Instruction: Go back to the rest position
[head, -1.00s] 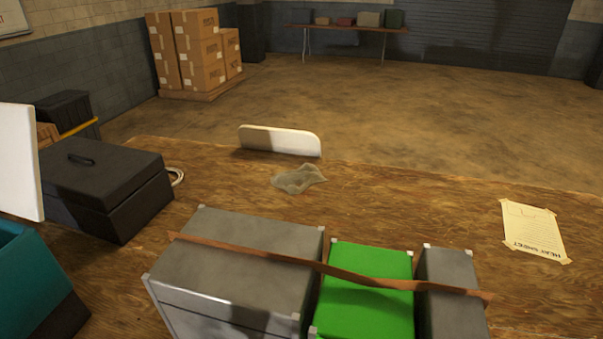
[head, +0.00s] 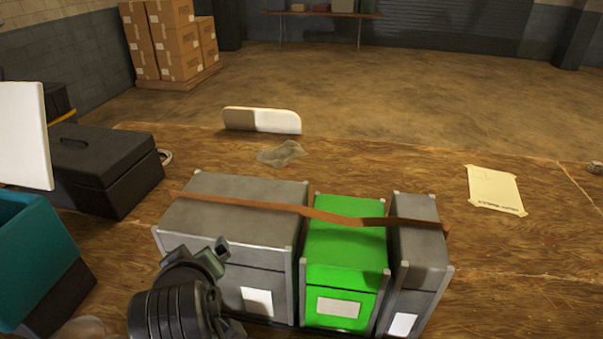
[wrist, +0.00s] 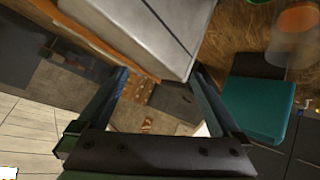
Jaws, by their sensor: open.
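My gripper (wrist: 158,78) shows in the wrist view with its two fingers spread wide apart and nothing between them. In the head view, a dark part of my arm (head: 185,295) rises at the bottom, in front of the grey case (head: 235,192). The grey case, a green case (head: 345,245) and a narrower grey case (head: 420,250) stand side by side on the wooden table (head: 520,285). A brown strap (head: 335,217) runs across their tops.
A teal bin (head: 35,260) and a black box (head: 95,165) stand at the left, by a white panel (head: 22,135). The table's right side is mostly clear.

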